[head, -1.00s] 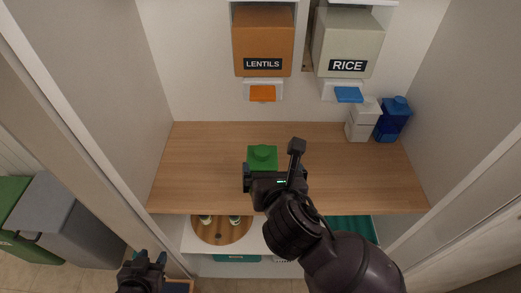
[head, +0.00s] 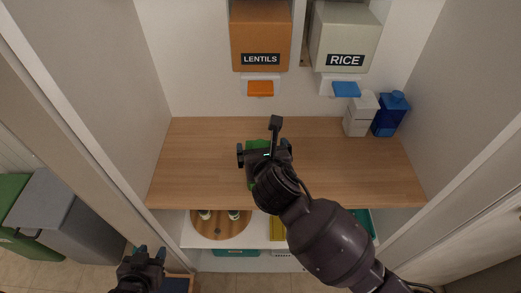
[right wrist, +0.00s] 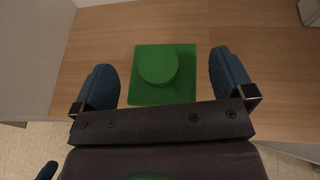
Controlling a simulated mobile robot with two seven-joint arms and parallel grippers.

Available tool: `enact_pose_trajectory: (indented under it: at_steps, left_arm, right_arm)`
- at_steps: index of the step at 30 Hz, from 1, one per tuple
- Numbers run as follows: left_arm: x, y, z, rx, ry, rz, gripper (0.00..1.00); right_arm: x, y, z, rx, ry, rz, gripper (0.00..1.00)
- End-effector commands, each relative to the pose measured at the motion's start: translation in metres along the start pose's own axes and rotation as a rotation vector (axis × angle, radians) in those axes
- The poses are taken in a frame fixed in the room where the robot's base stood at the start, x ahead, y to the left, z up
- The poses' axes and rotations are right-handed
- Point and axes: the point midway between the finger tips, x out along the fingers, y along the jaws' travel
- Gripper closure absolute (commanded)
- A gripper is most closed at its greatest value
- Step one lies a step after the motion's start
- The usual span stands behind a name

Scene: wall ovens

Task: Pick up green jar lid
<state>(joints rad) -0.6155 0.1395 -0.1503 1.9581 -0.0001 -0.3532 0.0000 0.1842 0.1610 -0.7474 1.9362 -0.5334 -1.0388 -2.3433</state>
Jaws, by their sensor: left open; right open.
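The green jar lid (right wrist: 159,91) is a flat square with a raised round knob, lying on the wooden shelf (head: 340,165). In the right wrist view it lies between the two spread blue fingers of my right gripper (right wrist: 164,82), with a gap on each side. In the head view my right gripper (head: 264,152) is over the lid (head: 256,145) and hides most of it. My right gripper is open and empty. My left gripper (head: 143,258) is open and empty, low at the left, away from the shelf.
A white carton (head: 361,113) and a blue carton (head: 390,114) stand at the shelf's back right. Lentils (head: 261,37) and rice (head: 343,40) dispensers hang above. A round wooden tray (head: 220,226) is on the lower shelf. Grey and green bins stand left.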

Motion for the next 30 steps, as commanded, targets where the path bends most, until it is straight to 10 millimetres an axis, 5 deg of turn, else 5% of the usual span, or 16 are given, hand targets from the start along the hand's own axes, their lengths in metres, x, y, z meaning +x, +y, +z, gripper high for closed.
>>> enact_pose_trajectory:
  at_steps: [6,14,21,30]
  left_arm:
    - [-0.001,0.0,0.001,0.0,-0.004,0.0,0.57]
    - [-0.001,0.0,0.002,0.0,-0.006,-0.001,0.57]
    - [-0.001,-0.001,0.002,0.0,-0.006,-0.001,0.57]
    - [-0.001,-0.001,0.003,0.0,-0.007,-0.001,0.57]
  right_arm:
    - [0.019,0.0,0.001,0.001,-0.001,0.001,0.0]
    - [0.021,0.0,0.0,0.0,-0.001,0.001,0.0]
    - [0.021,0.0,0.0,0.0,-0.001,0.001,0.37]
    - [0.021,0.0,0.001,0.0,-0.001,0.001,0.38]
